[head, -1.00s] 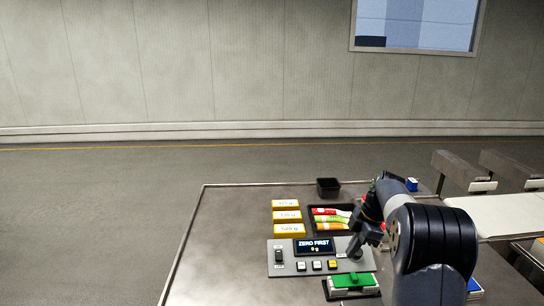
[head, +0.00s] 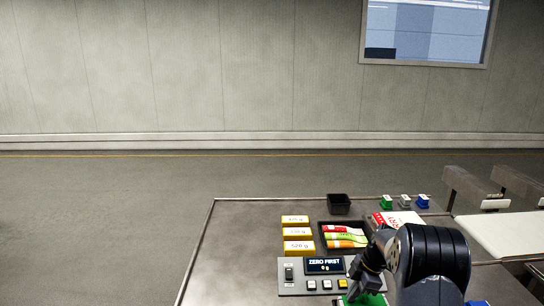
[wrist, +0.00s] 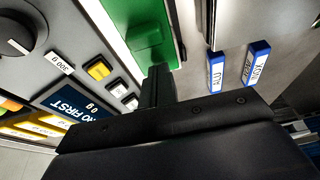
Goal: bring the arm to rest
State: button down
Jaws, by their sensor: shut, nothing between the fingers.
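My gripper (head: 362,287) is at the near side of the table, above the green pad at the front of the scale panel, fingers pointing down. It is shut and empty. In the wrist view, its dark fingers (wrist: 158,84) appear in front of the green pad (wrist: 138,35). In the head view, my arm hides most of that pad (head: 350,300). The scale panel (head: 300,287) stands left of the gripper, and its display (head: 324,266) reads "ZERO FIRST" and "0 g".
Yellow weight boxes (head: 298,232) and a dark tray (head: 327,226) of colourful packets lie behind the panel. A black cup (head: 339,204) and small green, grey and blue blocks (head: 422,201) stand at the back. A pale conveyor (head: 505,233) is at right. The table's left side is clear.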

jog(key=shift+a, duration=0.35)
